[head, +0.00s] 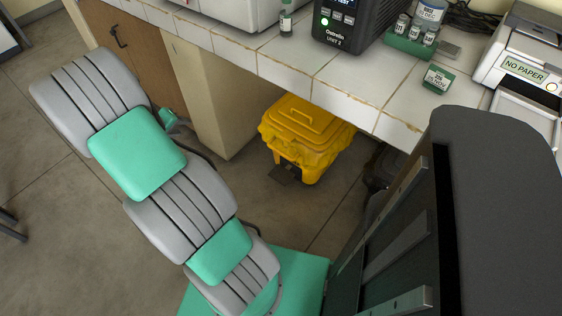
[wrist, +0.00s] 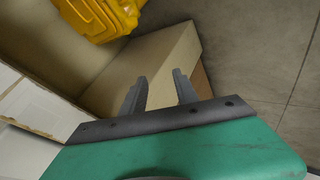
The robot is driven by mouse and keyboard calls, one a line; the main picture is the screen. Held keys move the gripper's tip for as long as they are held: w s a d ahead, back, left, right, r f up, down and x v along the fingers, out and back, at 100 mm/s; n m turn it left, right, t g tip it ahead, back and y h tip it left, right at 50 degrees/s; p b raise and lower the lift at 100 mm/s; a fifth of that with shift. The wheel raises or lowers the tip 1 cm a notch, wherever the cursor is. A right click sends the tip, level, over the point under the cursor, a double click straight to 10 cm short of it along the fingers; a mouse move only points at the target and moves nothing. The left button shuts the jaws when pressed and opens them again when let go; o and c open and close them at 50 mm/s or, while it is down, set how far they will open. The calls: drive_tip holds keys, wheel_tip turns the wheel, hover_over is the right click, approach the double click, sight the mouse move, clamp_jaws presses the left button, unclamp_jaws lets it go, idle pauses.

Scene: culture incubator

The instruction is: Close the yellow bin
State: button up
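The yellow bin (head: 305,145) stands on the floor under the white tiled counter in the head view. Its lid (head: 303,118), with a handle on top, lies over the bin's top; I cannot tell whether it is fully shut. A dark pedal (head: 285,174) is at its foot. In the wrist view part of the yellow bin (wrist: 98,16) shows at the top left, beyond my fingertips. My gripper (wrist: 159,76) is open and empty, with its fingers spread and apart from the bin. In the head view my gripper is mostly hidden behind my arm, left of the bin.
A beige counter support (head: 212,98) stands between my gripper's side and the bin. The tiled counter (head: 285,72) overhangs the bin and carries a black device (head: 350,22), vials and a printer (head: 520,50). A brown cabinet door (head: 130,48) is left. Floor before the bin is clear.

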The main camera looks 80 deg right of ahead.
drive_tip(key=s+d+f+g+h+b, duration=0.1)
drive_tip(key=s+d+f+g+b, duration=0.15)
drive_tip(key=s+d+f, duration=0.5)
drive_tip(key=s+d+f+g+h+b, duration=0.1)
drive_tip(key=s+d+f+h+b, duration=0.25)
drive_tip(key=f, duration=0.65)
drive_tip(key=s+d+f+n+g+h+b, duration=0.1)
drive_tip(key=s+d+f+b, duration=0.2)
drive_tip(key=s+f, duration=0.4)
drive_tip(key=s+d+f+n+g+b, duration=0.1)
drive_tip(key=s+d+f+b, duration=0.15)
drive_tip(key=s+f, duration=0.5)
drive_tip(key=s+d+b, duration=0.1)
drive_tip(key=s+d, duration=0.2)
drive_tip(key=d, duration=0.4)
drive_tip(key=shift+s+f+b, duration=0.25)
drive_tip(key=shift+f+b, duration=0.05)
drive_tip(key=shift+b, duration=0.05)
drive_tip(key=shift+c, duration=0.4)
clamp_jaws()
